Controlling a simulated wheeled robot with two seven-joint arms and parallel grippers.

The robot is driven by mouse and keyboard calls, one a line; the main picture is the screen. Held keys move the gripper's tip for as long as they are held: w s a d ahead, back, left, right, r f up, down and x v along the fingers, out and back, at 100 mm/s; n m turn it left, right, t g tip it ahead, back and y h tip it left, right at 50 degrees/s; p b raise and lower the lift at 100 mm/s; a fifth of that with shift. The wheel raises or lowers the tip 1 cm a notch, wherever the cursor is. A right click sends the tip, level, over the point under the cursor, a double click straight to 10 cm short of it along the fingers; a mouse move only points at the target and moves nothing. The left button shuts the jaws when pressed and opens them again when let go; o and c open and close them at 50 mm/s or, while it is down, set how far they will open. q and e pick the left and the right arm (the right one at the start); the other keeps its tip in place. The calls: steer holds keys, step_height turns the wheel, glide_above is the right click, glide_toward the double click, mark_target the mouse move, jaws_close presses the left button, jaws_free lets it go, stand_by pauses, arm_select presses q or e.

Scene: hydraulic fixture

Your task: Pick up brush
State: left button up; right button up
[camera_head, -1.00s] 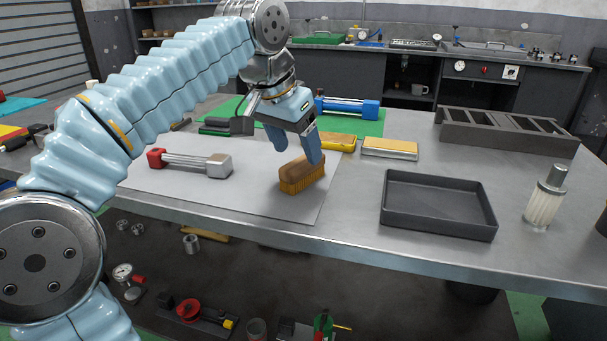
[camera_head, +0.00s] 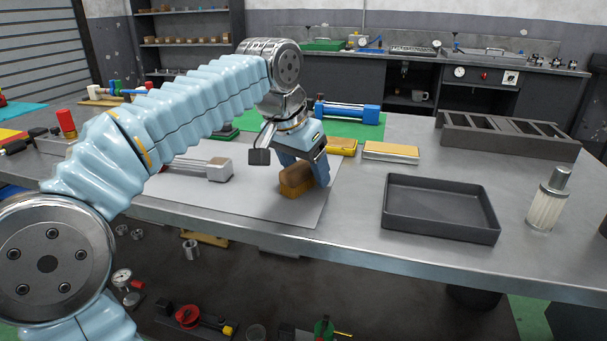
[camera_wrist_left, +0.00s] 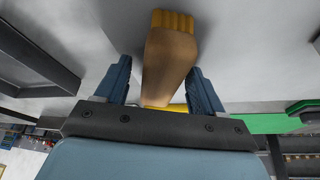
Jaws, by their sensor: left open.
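The brush (camera_head: 296,180) has a brown wooden back and yellow-tan bristles. It rests on the pale sheet near the front edge of the table. My left gripper (camera_head: 300,172) is open and low over the brush. In the left wrist view, the brush (camera_wrist_left: 168,60) lies between the two blue fingers of the gripper (camera_wrist_left: 162,88), with visible gaps at the sides. In the head view the fingers hide part of the brush. My right gripper is not in view.
A black tray (camera_head: 440,232) is to the right of the brush, with a glass bottle (camera_head: 548,200) beyond it. Yellow-topped blocks (camera_head: 391,152) lie behind. A metal cylinder piece (camera_head: 218,168) lies left. The table's front edge is close to the brush.

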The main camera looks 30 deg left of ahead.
mark_target(304, 164)
arm_select(q)
steer(key=shift+f, duration=0.1)
steer(key=shift+c, duration=0.3)
steer(key=c, duration=1.1)
steer(key=shift+r, duration=0.6)
steer(key=r, duration=0.1)
steer(key=r+p, duration=0.1)
steer(key=r, duration=0.1)
steer(key=shift+s+r, duration=0.25)
steer(key=shift+r, duration=0.05)
steer(key=s+r, duration=0.2)
steer(key=r, duration=0.1)
steer(key=s+r+p, duration=0.1)
steer(key=shift+s+d+r, duration=0.2)
steer(key=shift+s+d, duration=0.1)
steer(key=shift+s, duration=0.1)
steer(key=s+d+r, duration=0.1)
steer(key=s+r, duration=0.3)
steer(key=s, duration=0.5)
steer(key=shift+s+r, duration=0.2)
steer(key=shift+s, duration=0.1)
steer(key=shift+d, duration=0.1)
